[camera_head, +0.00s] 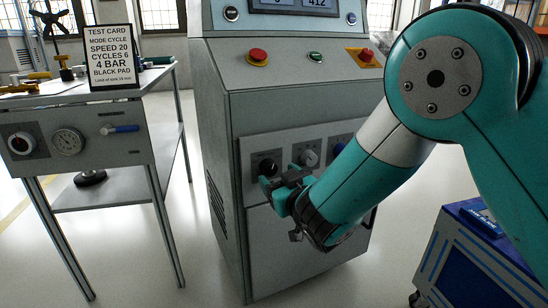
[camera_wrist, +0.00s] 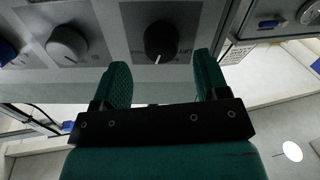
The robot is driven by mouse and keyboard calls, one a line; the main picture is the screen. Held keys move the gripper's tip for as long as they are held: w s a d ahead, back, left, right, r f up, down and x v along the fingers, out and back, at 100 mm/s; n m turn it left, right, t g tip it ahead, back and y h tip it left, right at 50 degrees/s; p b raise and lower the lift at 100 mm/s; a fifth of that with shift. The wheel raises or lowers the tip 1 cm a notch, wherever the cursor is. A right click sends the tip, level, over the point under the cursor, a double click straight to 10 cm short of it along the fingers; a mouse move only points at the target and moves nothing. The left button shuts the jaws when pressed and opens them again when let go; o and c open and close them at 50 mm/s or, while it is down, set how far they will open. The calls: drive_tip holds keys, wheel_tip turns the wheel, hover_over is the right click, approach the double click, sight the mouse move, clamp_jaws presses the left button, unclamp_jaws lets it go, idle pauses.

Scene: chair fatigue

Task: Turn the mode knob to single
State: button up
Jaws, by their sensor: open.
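A control panel on the grey machine carries three knobs in a row. The black knob (camera_head: 267,166) is at the left; in the wrist view, the black knob (camera_wrist: 161,41) shows a white pointer line. The grey knob (camera_head: 309,158) is in the middle and also shows in the wrist view (camera_wrist: 67,44). The blue knob (camera_head: 339,148) is at the right, partly cut off in the wrist view (camera_wrist: 6,50). The labels are too small to read. My gripper (camera_wrist: 162,66) is open and empty, its fingers either side of the black knob's line; contact cannot be told.
A test card (camera_head: 112,56) on the side table (camera_head: 90,97) reads mode cycle, speed 20, cycles 6, 4 bar, black pad. A blue cart (camera_head: 470,262) stands at the lower right.

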sight(273, 170)
drive_tip(key=shift+x, duration=1.95)
drive_tip(key=c, duration=0.9)
drive_tip(key=shift+n, duration=0.5)
drive_tip(key=n+p, duration=0.2)
drive_tip(key=n, duration=0.1)
drive_tip(key=shift+w+r+p, duration=0.1)
drive_tip(key=shift+r+p, duration=0.1)
drive_tip(key=shift+p, duration=0.15)
drive_tip(key=shift+d+n+p, duration=0.1)
drive_tip(key=shift+n+p, duration=1)
drive_tip(key=shift+n, duration=0.8)
drive_tip(key=shift+f, duration=0.1)
